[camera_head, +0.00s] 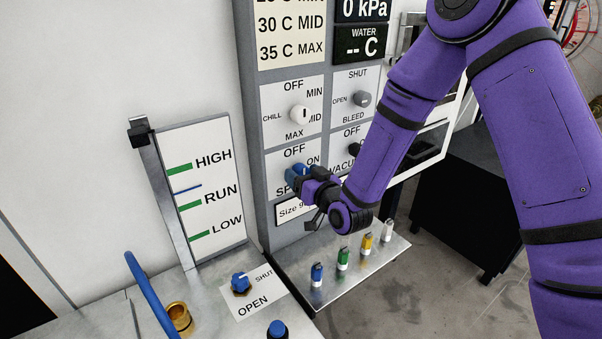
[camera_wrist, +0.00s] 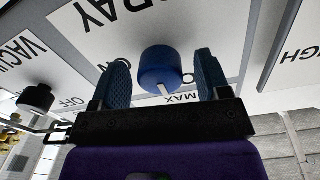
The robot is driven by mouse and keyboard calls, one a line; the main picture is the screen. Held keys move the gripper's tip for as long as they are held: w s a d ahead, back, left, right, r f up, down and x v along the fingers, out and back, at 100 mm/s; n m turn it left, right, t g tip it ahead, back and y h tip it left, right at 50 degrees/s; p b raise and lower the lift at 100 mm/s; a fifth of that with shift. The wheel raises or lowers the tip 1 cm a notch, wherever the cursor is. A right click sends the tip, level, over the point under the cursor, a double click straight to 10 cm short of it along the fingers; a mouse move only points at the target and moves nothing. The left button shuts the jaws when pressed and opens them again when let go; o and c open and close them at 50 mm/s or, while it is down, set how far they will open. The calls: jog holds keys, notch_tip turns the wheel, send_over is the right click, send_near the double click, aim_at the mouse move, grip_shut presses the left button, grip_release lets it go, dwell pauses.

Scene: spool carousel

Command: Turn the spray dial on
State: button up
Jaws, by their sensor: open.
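The spray dial (camera_wrist: 161,68) is a round blue knob on a white plate, in the middle of the wrist view. Its white pointer mark faces the lower edge of that picture, which is inverted; this corresponds to the OFF side in the head view. My gripper (camera_wrist: 159,66) is open, with one blue finger on each side of the dial. Gaps show between fingers and knob. In the head view my gripper (camera_head: 297,172) is at the spray plate (camera_head: 274,171), hiding most of the dial and part of its label.
Chill knob (camera_head: 300,115) sits just above, bleed knob (camera_head: 362,99) above right, and the black vacuum knob (camera_head: 355,149) close on the right. A metal shelf (camera_head: 309,265) with several coloured small bottles lies below. A blue shut/open valve knob (camera_head: 240,281) is at lower left.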

jog(key=shift+w+a, duration=0.35)
jog(key=shift+w, duration=0.15)
jog(key=c, duration=0.9)
jog(key=shift+c, duration=0.2)
